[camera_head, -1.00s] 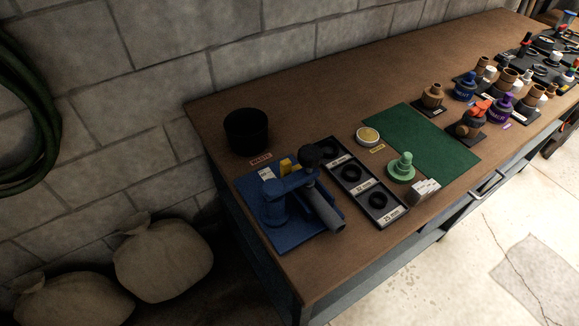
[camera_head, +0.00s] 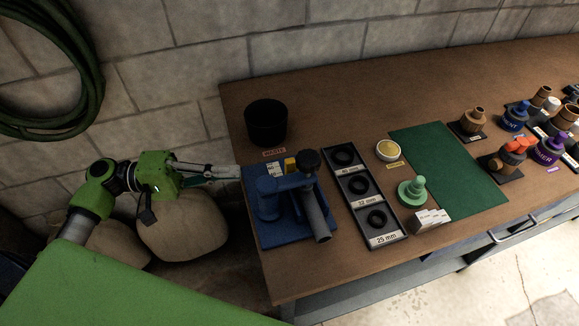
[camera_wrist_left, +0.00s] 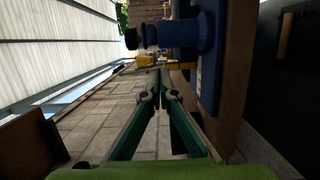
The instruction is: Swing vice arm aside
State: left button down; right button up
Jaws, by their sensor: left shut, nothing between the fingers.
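The blue vice (camera_head: 268,198) stands on a blue base plate (camera_head: 275,240) at the left end of the bench. Its blue arm (camera_head: 293,182) reaches across to a black knob (camera_head: 307,160), and a grey cylinder (camera_head: 316,218) lies slanted beneath, toward the front. The vice also shows sideways in the left wrist view (camera_wrist_left: 208,60), close above and right of the fingers. My left gripper (camera_head: 238,172) is just left of the base plate at the bench edge, shut and empty, apart from the vice arm. The fingertips meet in the wrist view (camera_wrist_left: 159,93). My right gripper is not in view.
A black waste bin (camera_head: 265,123) stands behind the vice. A black tray with several rings (camera_head: 376,239) lies right of it, then a yellow-topped tin (camera_head: 388,150), a green fitting (camera_head: 412,191) and a green mat (camera_head: 455,170). Sacks (camera_head: 182,232) lie on the floor below my left arm.

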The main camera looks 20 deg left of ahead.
aim_at(287, 181)
pick_arm(q)
jog(key=p+x, duration=0.1)
jog(key=x, duration=0.2)
jog(key=p+x, duration=0.1)
jog(key=x, duration=0.2)
jog(key=p+x, duration=0.1)
jog(key=x, duration=0.2)
jog(key=shift+d+r, duration=0.15)
jog(key=shift+r, duration=0.1)
jog(key=shift+w+d+f, duration=0.1)
jog(key=shift+w+d, duration=0.05)
jog(key=shift+d, duration=0.25)
jog(key=shift+f, duration=0.1)
